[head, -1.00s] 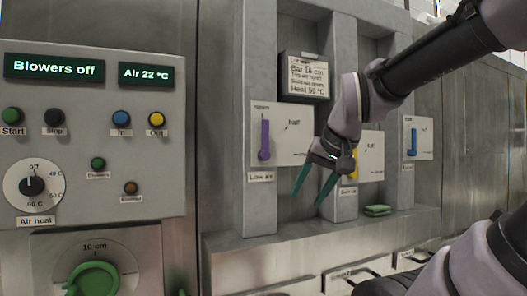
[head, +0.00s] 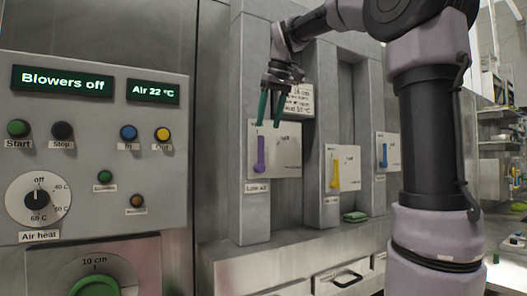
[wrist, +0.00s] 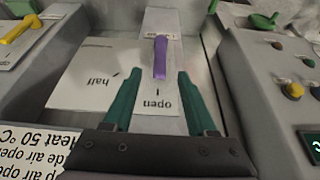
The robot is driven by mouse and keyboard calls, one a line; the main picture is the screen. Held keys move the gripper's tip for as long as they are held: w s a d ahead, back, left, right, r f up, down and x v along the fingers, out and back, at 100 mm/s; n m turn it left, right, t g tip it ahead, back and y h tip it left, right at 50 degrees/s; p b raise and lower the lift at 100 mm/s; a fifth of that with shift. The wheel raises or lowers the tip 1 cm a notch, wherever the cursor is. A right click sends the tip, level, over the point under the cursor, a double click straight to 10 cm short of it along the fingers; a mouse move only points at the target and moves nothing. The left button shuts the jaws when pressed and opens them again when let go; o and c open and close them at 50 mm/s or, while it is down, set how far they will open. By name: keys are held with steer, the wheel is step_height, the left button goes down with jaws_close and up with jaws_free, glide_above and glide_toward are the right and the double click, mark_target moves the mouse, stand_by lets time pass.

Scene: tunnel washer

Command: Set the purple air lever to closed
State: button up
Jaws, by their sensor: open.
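The purple air lever (head: 260,155) stands upright on a pale plate (head: 288,160) on the left grey post. In the wrist view the purple lever (wrist: 160,58) is in line with the mark at the word "open"; "half" is printed off to one side. My gripper (head: 268,124) is open, with its green fingers pointing down near the top of the plate. In the wrist view the fingertips (wrist: 156,76) are spread to either side of the lever's near end, with nothing held. I cannot tell whether they touch the plate.
A yellow lever (head: 334,174) and a blue lever (head: 384,155) stand on plates to the right. A printed sign (head: 300,100) is close behind my gripper. The control panel (head: 90,220) is at the left.

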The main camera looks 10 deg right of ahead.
mark_target(262, 145)
steer(key=x, duration=1)
steer(key=shift+w+a, duration=0.15)
steer(key=shift+w, duration=0.2)
jaws_close()
stand_by(1.1)
